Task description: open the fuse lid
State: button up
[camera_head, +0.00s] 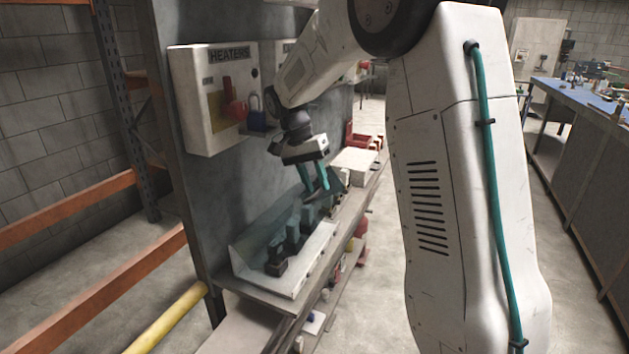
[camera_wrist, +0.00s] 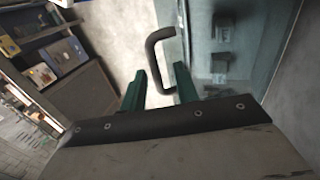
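The fuse box is a white tray (camera_head: 310,262) on a shelf against the grey panel, with several dark fuses (camera_head: 293,238) in a row. A clear, slightly tinted lid (camera_head: 262,232) slopes over them; it appears down. In the wrist view the lid (camera_wrist: 200,50) fills the right side, with dark fuses showing through. A black C-shaped handle (camera_wrist: 152,55) stands out from its edge. My gripper (camera_head: 314,185) is over the far end of the box. Its two teal fingers (camera_wrist: 160,82) are apart, with the handle's near end between their tips. I cannot tell whether they touch it.
A white HEATERS box (camera_head: 205,120) with a red switch and a blue padlock hangs on the panel, left of my arm. A white box (camera_head: 354,163) and a red bin (camera_head: 362,138) sit farther along the shelf. Orange rails (camera_head: 90,205) stand at left.

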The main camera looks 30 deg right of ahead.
notch_tip(320, 180, up, 4)
jog(key=shift+f, duration=0.1)
jog(key=s+a+r, duration=0.1)
jog(key=s+a, duration=0.2)
jog(key=s, duration=1.2)
jog(key=shift+s, duration=0.4)
